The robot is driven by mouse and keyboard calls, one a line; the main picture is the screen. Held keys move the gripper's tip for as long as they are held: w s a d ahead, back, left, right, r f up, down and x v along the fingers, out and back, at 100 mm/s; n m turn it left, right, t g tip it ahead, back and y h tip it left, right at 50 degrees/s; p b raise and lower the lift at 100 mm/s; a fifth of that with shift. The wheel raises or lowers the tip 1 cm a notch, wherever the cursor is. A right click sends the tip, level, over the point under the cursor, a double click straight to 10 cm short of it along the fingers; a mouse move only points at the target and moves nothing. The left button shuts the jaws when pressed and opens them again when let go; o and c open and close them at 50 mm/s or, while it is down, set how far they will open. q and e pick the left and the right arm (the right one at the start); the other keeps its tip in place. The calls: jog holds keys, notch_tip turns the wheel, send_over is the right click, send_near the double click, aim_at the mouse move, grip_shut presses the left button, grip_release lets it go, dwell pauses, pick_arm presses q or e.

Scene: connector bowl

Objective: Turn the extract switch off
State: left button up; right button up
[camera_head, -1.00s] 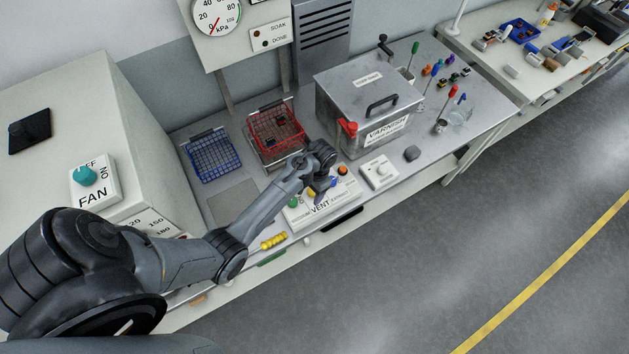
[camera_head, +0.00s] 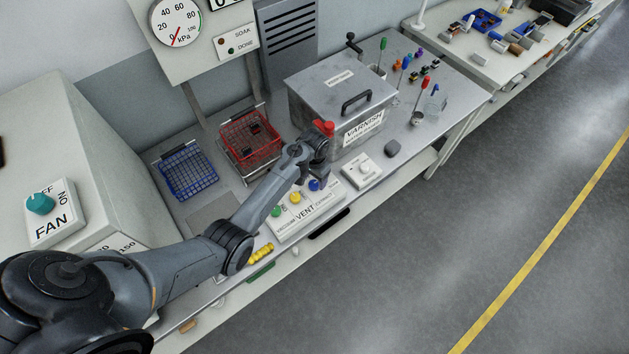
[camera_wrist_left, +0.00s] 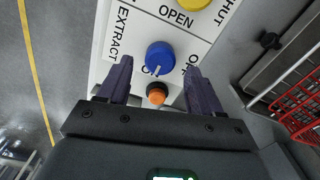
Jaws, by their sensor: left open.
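The extract switch is a blue round knob with a white pointer line, on the white VENT panel (camera_head: 306,214). In the left wrist view the blue knob (camera_wrist_left: 160,55) lies between the fingers of my left gripper (camera_wrist_left: 160,68). Its pointer line runs down, slightly left, toward a partly hidden label starting with O; another label shows at its right. An orange lamp (camera_wrist_left: 157,94) is lit-looking just below it. In the head view the blue knob (camera_head: 314,185) shows beside my left gripper (camera_head: 320,171). The gripper is open; contact cannot be told. My right gripper is out of view.
On the same panel are a yellow knob (camera_head: 295,197) and a green knob (camera_head: 277,211). A red basket (camera_head: 250,140), a blue basket (camera_head: 186,171) and the metal varnish tank (camera_head: 310,105) stand behind. A white switch box (camera_head: 362,172) is to the right.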

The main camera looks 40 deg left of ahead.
pick_arm(q)
jog(key=shift+f, duration=1.1)
jog(key=shift+c, duration=0.2)
jog(key=c, duration=1)
